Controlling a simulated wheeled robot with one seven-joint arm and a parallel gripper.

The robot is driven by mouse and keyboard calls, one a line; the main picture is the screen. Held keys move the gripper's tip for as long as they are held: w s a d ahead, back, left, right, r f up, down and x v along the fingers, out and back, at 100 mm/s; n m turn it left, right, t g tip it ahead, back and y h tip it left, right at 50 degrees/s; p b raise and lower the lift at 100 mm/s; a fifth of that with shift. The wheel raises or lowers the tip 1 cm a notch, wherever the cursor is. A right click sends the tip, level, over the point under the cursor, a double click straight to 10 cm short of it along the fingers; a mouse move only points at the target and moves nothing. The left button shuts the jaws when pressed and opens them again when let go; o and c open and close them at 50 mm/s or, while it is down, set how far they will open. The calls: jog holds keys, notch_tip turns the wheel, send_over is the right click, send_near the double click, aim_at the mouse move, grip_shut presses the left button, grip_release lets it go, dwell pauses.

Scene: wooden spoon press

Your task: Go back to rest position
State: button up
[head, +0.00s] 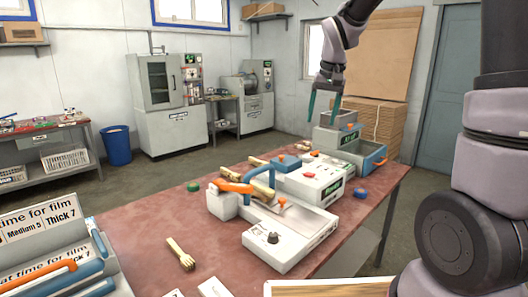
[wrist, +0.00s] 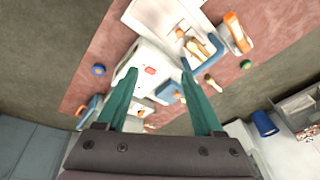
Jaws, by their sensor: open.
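My gripper (head: 325,107) has two green fingers and hangs in the air above the far end of the red table. It is open, with nothing between the fingers. In the wrist view the gripper (wrist: 158,70) points down over the table, fingers spread apart. My arm reaches in from the right side of the head view.
The red table (head: 150,237) carries a white press (head: 290,240) with an orange handle, a white box with a green display (head: 335,187), and a grey-blue bin (head: 372,155). A wooden spoon or fork (head: 180,254) lies at the front. A blue bucket (head: 117,146) stands on the floor.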

jog(key=s+d+r+m+t, duration=0.1)
jog(key=s+d+r+t, duration=0.1)
jog(key=s, duration=0.9)
jog(key=s+d+r+m+t+y, duration=0.1)
jog(key=s+d+r, duration=0.4)
jog(key=s, duration=0.6)
jog(key=shift+s+d+r+t, duration=0.15)
jog(key=shift+d+r+t, duration=0.15)
jog(key=shift+r+t, duration=0.4)
